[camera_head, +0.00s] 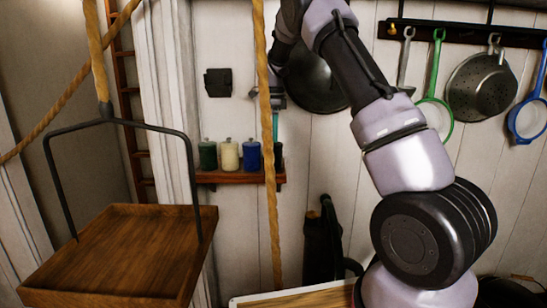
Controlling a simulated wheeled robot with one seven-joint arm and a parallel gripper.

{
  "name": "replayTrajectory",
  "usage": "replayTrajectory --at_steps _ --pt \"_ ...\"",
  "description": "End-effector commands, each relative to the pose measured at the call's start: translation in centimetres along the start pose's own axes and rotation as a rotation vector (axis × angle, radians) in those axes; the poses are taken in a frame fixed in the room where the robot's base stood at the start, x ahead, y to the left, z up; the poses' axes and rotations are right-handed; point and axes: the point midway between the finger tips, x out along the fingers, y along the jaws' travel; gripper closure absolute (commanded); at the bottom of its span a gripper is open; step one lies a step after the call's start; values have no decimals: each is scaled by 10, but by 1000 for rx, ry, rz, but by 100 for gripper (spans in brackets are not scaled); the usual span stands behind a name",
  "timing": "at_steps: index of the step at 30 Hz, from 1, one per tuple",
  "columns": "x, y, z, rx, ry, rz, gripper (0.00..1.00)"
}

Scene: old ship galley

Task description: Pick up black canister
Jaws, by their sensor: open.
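A small row of lidded canisters stands on a wooden wall shelf (235,177). From left they are dark green (208,154), cream (229,154) and blue (251,154). At the right end is a dark one that looks like the black canister (279,156), partly hidden by the hanging rope. My arm reaches up and back from the right. My gripper (272,100) is small in view near the wall, above the shelf's right end and partly behind the rope. It is open, apart from the canisters.
A thick rope (267,130) hangs in front of the shelf. A wooden tray (110,255) on a black frame hangs at front left. Pans, a colander (481,86) and strainers hang at upper right. A tall black object (320,245) stands below the shelf.

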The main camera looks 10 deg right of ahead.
Motion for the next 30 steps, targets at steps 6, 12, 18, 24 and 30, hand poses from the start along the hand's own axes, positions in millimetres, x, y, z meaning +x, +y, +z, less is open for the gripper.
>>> replayTrajectory --at_steps 6,12,18,24,30 --pt "21 0 0 0 0 1 0" --pt "47 -2 5 -1 0 3 0" --pt "70 -2 6 0 -1 1 0" --pt "72 -3 6 0 -2 0 0" --pt "72 -3 6 -1 -1 0 50"
